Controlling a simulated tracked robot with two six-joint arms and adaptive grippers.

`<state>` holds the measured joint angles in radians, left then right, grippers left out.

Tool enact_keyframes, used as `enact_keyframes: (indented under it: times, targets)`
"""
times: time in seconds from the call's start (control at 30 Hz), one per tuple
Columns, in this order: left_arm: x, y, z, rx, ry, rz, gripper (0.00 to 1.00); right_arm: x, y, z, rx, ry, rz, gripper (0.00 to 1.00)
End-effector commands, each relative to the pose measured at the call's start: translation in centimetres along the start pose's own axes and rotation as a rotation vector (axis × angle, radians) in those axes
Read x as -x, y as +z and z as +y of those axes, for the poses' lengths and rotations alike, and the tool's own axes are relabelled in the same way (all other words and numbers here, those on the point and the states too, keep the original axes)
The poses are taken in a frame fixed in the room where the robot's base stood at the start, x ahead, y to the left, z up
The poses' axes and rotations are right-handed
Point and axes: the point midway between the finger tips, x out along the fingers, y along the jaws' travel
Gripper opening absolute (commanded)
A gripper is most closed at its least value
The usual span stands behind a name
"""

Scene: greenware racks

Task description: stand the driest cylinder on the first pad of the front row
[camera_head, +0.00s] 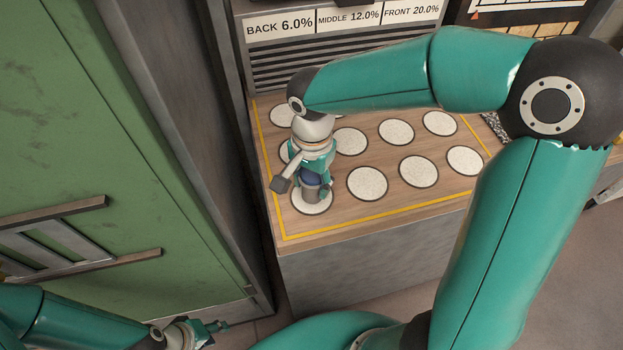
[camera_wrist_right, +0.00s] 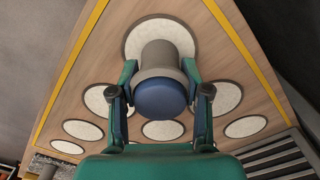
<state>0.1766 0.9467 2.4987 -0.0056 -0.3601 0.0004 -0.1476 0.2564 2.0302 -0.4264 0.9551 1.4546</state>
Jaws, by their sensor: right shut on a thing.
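A grey cylinder with a blue top (camera_head: 312,191) is upright over the leftmost pad of the front row (camera_head: 312,208). Its lower end overlaps the pad in both views; I cannot tell whether it touches or hangs just above. In the right wrist view the cylinder (camera_wrist_right: 160,92) shows its blue end toward the camera, with the white pad (camera_wrist_right: 187,36) around its far end. My right gripper (camera_head: 312,180) is shut on it, one finger on each side (camera_wrist_right: 160,80). My left gripper (camera_head: 212,328) is low at the left, away from the pads; its jaw opening is unclear.
Several other round white pads, such as the one beside it (camera_head: 367,184), look bare on the wooden board (camera_head: 345,225) with a yellow border. A sign (camera_head: 345,20) reads back 6.0%, middle 12.0%, front 20.0%. A green cabinet door (camera_head: 100,140) stands close at left.

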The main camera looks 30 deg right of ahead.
Motion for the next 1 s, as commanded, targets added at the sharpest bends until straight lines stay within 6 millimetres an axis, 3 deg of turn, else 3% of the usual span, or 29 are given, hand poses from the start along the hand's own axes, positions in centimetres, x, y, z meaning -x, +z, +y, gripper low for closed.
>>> enact_keyframes:
  times: [0.27,0.3,0.43,0.77,1.0]
  targets:
    - [-0.3,0.0,-0.1,0.0,0.0,0.0,0.4,-0.3,0.0,0.0,0.0,-0.002,0.001,0.04]
    - [-0.2,0.0,-0.1,0.0,0.0,0.0,0.4,-0.1,0.0,0.0,0.0,-0.001,0.001,0.52]
    - [-0.2,0.0,-0.1,0.0,0.0,0.0,0.4,-0.1,0.0,0.0,0.0,-0.001,0.001,0.72]
    - [-0.1,0.0,0.0,0.0,0.0,0.0,0.4,0.0,0.0,0.0,0.0,-0.001,0.001,0.72]
    - [0.2,0.0,0.1,0.0,0.0,0.0,0.4,2.4,-0.1,-0.1,0.001,-0.006,0.004,0.72]
